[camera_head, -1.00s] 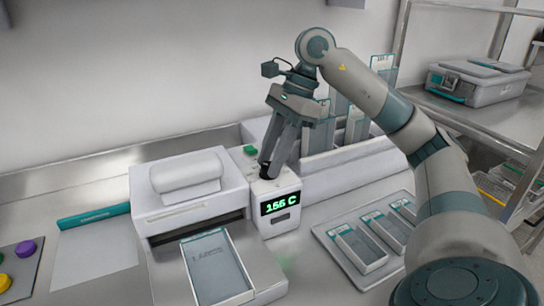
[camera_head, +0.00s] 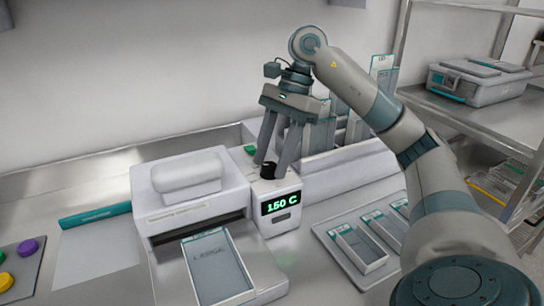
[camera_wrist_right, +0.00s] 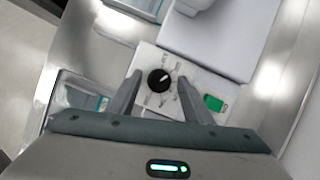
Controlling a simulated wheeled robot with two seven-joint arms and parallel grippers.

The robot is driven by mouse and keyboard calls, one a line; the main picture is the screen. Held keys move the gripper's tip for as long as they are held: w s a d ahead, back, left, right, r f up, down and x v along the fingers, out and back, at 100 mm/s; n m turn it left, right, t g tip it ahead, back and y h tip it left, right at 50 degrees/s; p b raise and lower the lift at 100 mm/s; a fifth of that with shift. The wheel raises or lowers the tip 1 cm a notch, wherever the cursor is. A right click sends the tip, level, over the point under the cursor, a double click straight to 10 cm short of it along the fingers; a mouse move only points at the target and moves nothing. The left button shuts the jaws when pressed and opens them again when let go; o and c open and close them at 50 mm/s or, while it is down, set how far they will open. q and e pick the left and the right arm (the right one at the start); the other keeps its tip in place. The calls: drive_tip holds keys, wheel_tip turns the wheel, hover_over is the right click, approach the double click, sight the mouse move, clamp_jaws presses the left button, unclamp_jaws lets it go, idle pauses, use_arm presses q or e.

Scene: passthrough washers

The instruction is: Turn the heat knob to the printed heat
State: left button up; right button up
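The black heat knob (camera_head: 267,169) sits on top of the white heat unit (camera_head: 262,222), whose green display (camera_head: 280,203) reads 150 C. In the right wrist view the round knob (camera_wrist_right: 159,80) has a white pointer mark and printed marks around it. My right gripper (camera_head: 274,162) is above the unit and open, its fingers on either side of the knob. In the wrist view gaps show between the knob and both fingers (camera_wrist_right: 159,79). My left gripper is not in view.
The white sealer (camera_head: 190,190) stands left of the heat unit. A green button (camera_head: 250,149) is behind the knob. A tray of pouches (camera_head: 345,262) lies to the right, and a rack (camera_head: 345,160) of upright pouches stands behind. A metal shelf holds a case (camera_head: 480,83).

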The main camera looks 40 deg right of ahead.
drive_tip(key=shift+d+r, duration=0.25)
drive_tip(key=shift+r, duration=0.45)
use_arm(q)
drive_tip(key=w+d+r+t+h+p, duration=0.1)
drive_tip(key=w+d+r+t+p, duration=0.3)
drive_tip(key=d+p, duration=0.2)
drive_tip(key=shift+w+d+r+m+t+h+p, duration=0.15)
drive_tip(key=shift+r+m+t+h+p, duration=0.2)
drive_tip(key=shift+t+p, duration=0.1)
use_arm(e)
drive_tip(key=v, duration=1.6)
drive_tip(key=shift+f, duration=0.1)
